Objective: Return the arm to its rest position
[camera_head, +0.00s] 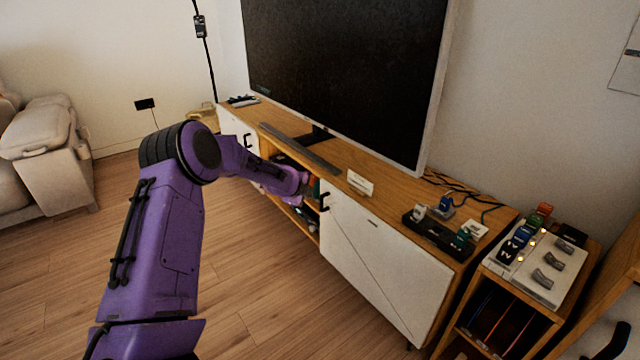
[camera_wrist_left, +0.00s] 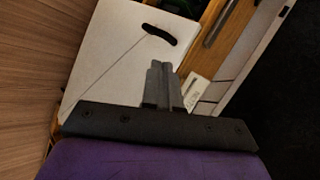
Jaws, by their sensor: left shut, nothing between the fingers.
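My purple left arm comes in from the left in the head view and reaches toward the TV cabinet (camera_head: 400,205). My left gripper (camera_wrist_left: 163,68) shows in the left wrist view with its fingers together and nothing between them. It is in front of the white cabinet door (camera_wrist_left: 115,55) with a dark handle (camera_wrist_left: 159,34). In the head view the end of the arm is near the open shelf in the middle of the cabinet, and the fingertips are hard to make out there. My right gripper is not in view.
A large TV (camera_head: 345,70) stands on the cabinet with a soundbar (camera_head: 298,148) before it. A black tray (camera_head: 438,233) with small items sits at the cabinet's right end. A small side shelf (camera_head: 508,305) stands to the right. Bare wood floor (camera_head: 265,290) lies in front.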

